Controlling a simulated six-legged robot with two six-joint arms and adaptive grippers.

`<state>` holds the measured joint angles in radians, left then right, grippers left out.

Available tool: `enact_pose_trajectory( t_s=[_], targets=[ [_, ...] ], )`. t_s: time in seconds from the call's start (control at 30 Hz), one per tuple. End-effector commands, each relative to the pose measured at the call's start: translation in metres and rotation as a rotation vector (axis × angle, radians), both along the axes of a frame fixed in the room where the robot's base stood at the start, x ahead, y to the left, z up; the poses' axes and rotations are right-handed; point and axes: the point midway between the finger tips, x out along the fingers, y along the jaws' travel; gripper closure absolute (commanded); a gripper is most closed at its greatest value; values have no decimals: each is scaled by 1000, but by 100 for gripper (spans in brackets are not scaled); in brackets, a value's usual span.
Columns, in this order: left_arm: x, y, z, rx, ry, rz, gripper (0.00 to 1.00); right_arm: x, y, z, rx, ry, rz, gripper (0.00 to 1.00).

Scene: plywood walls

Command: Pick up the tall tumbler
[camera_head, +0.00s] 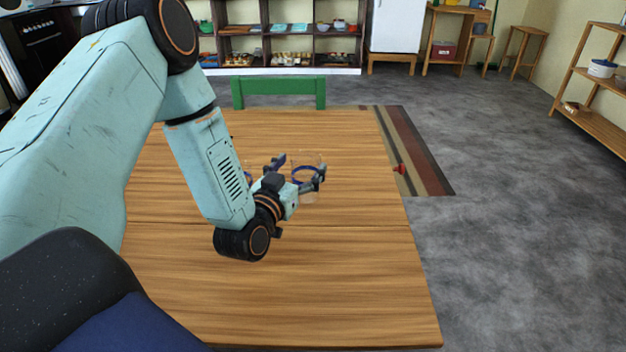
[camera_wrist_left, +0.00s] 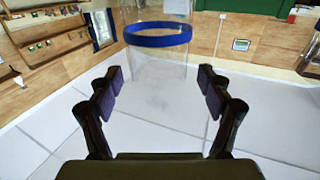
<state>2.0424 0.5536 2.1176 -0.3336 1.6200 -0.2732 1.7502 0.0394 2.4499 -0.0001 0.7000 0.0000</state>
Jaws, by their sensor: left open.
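The tall tumbler (camera_head: 307,160) is clear with a blue band and stands upright on the wooden table. In the left wrist view, the tumbler (camera_wrist_left: 158,37) is straight ahead, its band above the fingertips and its clear lower part between or just beyond them. My left gripper (camera_head: 300,166) is open, with one finger to either side of the tumbler; the fingers also show apart in the left wrist view (camera_wrist_left: 158,78). I cannot tell whether they touch the glass. Another blue-banded clear item (camera_head: 248,178) is partly hidden behind my left wrist. My right gripper is not in view.
The wooden table (camera_head: 330,285) is clear in front and to the right. A green chair back (camera_head: 279,91) stands at its far edge. Shelves line the back wall.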

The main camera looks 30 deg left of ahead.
Motion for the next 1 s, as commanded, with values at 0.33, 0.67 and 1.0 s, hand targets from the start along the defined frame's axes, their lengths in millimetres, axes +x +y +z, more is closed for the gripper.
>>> enact_pose_trajectory(
  t_s=[0.33, 0.67, 1.0],
  targets=[
    [40, 6, -1, 3, -4, -1, 21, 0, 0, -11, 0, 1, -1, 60],
    [73, 9, -1, -1, 0, -2, 21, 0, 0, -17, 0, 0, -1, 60],
    [75, 9, 0, -1, 0, -2, 34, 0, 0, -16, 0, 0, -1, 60]
  ],
)
